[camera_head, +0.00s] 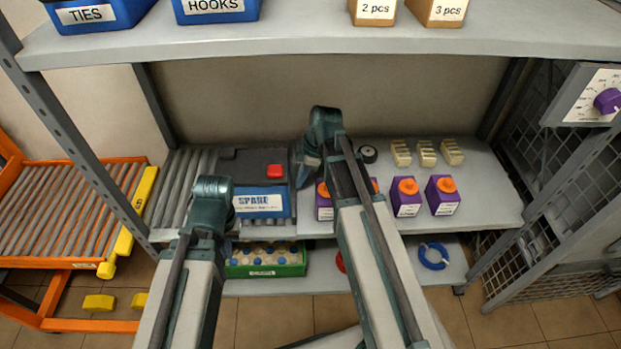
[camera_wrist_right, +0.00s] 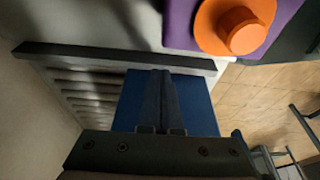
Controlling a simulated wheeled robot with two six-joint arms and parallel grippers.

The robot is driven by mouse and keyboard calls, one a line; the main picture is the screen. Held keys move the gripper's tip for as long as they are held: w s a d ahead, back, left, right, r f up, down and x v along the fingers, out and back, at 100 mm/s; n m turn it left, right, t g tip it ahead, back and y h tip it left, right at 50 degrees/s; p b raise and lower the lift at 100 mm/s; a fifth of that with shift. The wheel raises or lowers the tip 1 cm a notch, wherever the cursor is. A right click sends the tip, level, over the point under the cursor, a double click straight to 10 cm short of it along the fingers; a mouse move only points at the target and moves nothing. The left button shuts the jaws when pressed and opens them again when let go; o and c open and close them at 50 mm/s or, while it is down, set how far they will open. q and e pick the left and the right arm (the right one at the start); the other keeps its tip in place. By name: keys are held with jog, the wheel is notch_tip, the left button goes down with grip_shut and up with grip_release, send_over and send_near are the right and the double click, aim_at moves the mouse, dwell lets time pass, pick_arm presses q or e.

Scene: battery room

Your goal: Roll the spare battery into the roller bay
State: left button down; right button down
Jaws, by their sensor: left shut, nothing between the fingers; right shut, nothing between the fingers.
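The spare battery (camera_head: 262,204), blue with a dark top, a red cap and a white SPARE label, sits upright at the right end of the grey roller bed (camera_head: 178,190) on the middle shelf. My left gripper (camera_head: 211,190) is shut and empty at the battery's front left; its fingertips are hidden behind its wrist. My right gripper (camera_head: 309,168) is shut and empty at the battery's right side. In the right wrist view its closed fingers (camera_wrist_right: 160,78) lie in front of the battery's blue side (camera_wrist_right: 195,103); I cannot tell whether they touch.
An orange roller stand (camera_head: 75,205) with a yellow edge bar stands left of the shelf. Purple boxes with orange knobs (camera_head: 405,198) stand right of my right arm. The upper shelf (camera_head: 300,38) overhangs. A green crate (camera_head: 265,268) sits below. A mesh cage is at right.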

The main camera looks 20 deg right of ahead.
jog(key=shift+w+a, duration=0.2)
jog(key=shift+a, duration=0.45)
